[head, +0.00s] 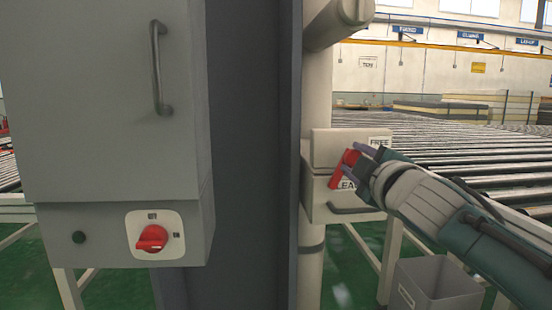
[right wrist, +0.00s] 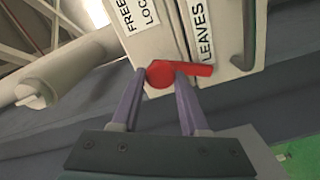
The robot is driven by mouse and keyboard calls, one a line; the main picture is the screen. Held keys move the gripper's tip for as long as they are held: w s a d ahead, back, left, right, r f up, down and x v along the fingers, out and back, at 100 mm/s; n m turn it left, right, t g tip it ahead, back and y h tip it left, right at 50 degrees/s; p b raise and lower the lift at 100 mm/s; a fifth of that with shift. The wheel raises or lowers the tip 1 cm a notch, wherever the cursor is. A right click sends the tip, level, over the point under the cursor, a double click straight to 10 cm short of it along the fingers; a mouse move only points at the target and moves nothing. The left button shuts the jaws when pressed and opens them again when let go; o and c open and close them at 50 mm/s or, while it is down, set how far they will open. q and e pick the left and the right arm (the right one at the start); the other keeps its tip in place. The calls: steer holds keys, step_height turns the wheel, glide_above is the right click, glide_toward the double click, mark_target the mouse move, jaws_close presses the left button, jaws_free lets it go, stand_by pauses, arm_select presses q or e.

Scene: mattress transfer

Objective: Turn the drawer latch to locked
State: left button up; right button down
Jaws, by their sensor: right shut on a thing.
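The red latch (head: 337,181) is on the front of a small beige box on the column; its arm slants down over the drawer front. In the right wrist view the latch (right wrist: 203,70) has a round hub on the panel marked "FREE" and "LOCK", and its arm crosses the seam onto the drawer marked "LEAVES". The drawer (head: 318,205) looks closed, with a grey pull (head: 352,208). My right gripper (head: 356,160) is shut on the latch, its purple fingers (right wrist: 161,76) on either side of the hub. It partly hides the labels. My left gripper is not in view.
A grey cabinet (head: 85,100) with a red rotary switch (head: 152,238) stands at left, beside a dark post (head: 250,150). Roller conveyors (head: 450,150) run behind my right arm. A grey bin (head: 440,283) stands on the green floor below it.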

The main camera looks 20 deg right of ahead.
steer(key=n, duration=0.5)
steer(key=shift+f, duration=0.1)
stand_by(0.4)
steer(key=shift+c, duration=2.2)
jaws_free()
steer(key=shift+s, duration=0.15)
steer(key=shift+s+a, duration=0.1)
steer(key=shift+s, duration=0.2)
steer(key=p+v, duration=0.1)
steer(key=v, duration=0.8)
